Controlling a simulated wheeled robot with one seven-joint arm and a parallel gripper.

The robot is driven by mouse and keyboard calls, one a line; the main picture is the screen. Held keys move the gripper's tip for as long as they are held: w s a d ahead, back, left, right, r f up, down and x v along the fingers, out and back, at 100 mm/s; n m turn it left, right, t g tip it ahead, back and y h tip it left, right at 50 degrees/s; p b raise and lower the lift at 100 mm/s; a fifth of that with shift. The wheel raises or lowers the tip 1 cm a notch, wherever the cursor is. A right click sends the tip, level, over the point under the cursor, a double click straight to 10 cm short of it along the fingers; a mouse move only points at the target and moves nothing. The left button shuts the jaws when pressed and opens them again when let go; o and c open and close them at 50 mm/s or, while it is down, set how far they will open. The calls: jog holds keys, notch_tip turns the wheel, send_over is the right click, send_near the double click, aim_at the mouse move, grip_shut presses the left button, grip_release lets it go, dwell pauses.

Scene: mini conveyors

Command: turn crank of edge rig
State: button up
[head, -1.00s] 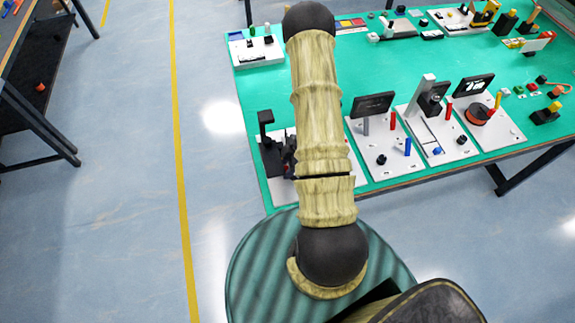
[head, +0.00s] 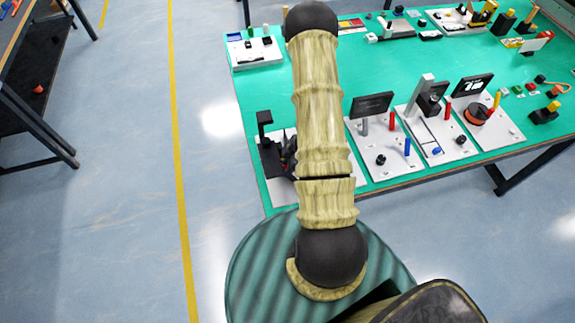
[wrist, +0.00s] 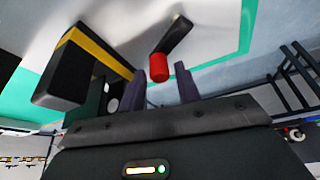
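The edge rig stands on a white plate (head: 277,190) at the near left corner of the green table, with a black upright (head: 264,128) at its left. My arm hides much of it in the head view. In the wrist view its crank is a dark arm (wrist: 178,36) with a red cylindrical handle (wrist: 159,67). My gripper (wrist: 162,80) is open, with its two dark fingers apart. The red handle shows between the fingertips, close to them; I cannot tell whether they touch it. A black block with a yellow stripe (wrist: 84,62) stands left of the handle.
Plates with knobs and pegs stand to the right on the green table (head: 262,92), the nearest being a white panel (head: 374,167). A small white device (head: 256,52) stands further back. Open floor (head: 205,180) lies left of the table.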

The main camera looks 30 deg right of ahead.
jog(key=shift+o, duration=0.6)
jog(key=p+v, duration=0.2)
jog(key=v, duration=1.5)
jog(key=shift+r, duration=0.15)
jog(key=shift+d, duration=0.1)
